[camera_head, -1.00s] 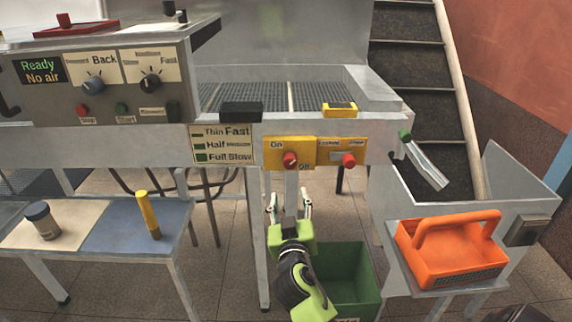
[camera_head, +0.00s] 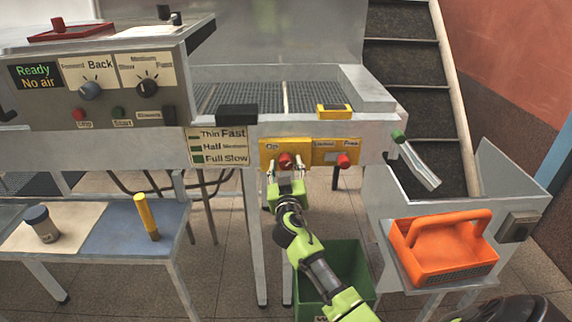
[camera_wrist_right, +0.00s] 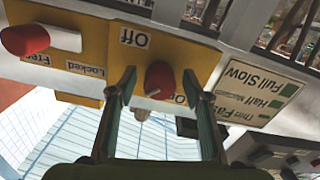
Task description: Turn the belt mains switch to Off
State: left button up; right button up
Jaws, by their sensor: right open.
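The belt mains switch is a red knob (camera_head: 285,160) on a yellow plate (camera_head: 266,147) on the machine's front beam. In the right wrist view the red knob (camera_wrist_right: 159,80) carries a light pointer mark, with an "Off" label (camera_wrist_right: 134,38) beside it and another label partly hidden by a finger. My right gripper (camera_head: 286,172) is open, its two fingers on either side of the knob; in the right wrist view the fingers (camera_wrist_right: 160,92) show gaps to the knob. I cannot tell whether they touch it. My left gripper is not in view.
A second red knob (camera_head: 344,160), labelled Locked and Free, sits just right of the switch. A green bin (camera_head: 350,262) stands below my right arm. An orange basket (camera_head: 440,250) and a green-tipped lever (camera_head: 416,165) are to the right.

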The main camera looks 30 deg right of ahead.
jog(key=shift+w+d, duration=0.1)
jog(key=shift+w, duration=0.1)
jog(key=c, duration=1.1)
